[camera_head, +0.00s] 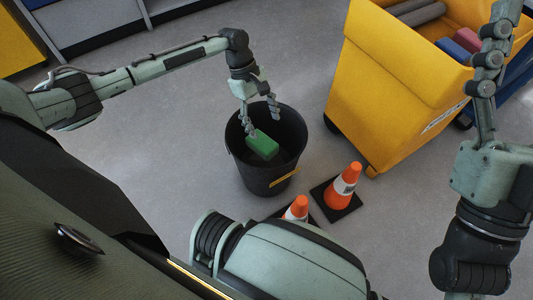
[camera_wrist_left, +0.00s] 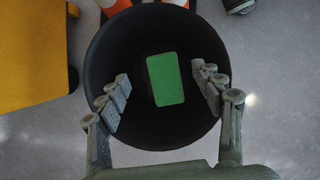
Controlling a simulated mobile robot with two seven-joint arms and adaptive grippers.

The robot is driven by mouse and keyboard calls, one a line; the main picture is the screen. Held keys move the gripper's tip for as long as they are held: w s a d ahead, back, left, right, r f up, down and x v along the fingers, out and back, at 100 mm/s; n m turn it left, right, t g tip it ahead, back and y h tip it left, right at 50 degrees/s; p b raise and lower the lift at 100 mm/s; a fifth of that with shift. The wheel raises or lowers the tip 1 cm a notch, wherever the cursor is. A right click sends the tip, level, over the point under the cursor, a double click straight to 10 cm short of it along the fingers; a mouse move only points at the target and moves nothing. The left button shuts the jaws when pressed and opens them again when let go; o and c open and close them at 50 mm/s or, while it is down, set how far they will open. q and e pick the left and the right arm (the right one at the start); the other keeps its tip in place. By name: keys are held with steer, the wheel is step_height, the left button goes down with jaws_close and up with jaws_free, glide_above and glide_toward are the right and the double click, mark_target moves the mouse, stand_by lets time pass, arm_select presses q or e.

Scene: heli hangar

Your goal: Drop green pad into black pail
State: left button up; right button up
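The green pad (camera_head: 263,145) is a flat rectangular block inside the black pail (camera_head: 268,182), seen through its open top. In the left wrist view the pad (camera_wrist_left: 165,79) shows within the round pail (camera_wrist_left: 107,55), with gaps to the fingers on both sides. I cannot tell whether it rests on the bottom. My left gripper (camera_head: 263,120) is over the pail with its fingertips spread at the mouth, open and empty; the fingers also show in the left wrist view (camera_wrist_left: 164,92). My right gripper (camera_head: 488,75) is raised at the right, and its finger gap is hard to see.
Two orange cones (camera_head: 343,186) stand on black bases in front of and right of the pail. A large yellow bin (camera_head: 385,85) with grey rolls and coloured blocks stands behind right. Cabinets (camera_head: 95,22) line the back left. The floor left of the pail is clear.

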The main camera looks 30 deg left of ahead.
stand_by(0.3)
arm_select(q)
steer(key=v, duration=1.2)
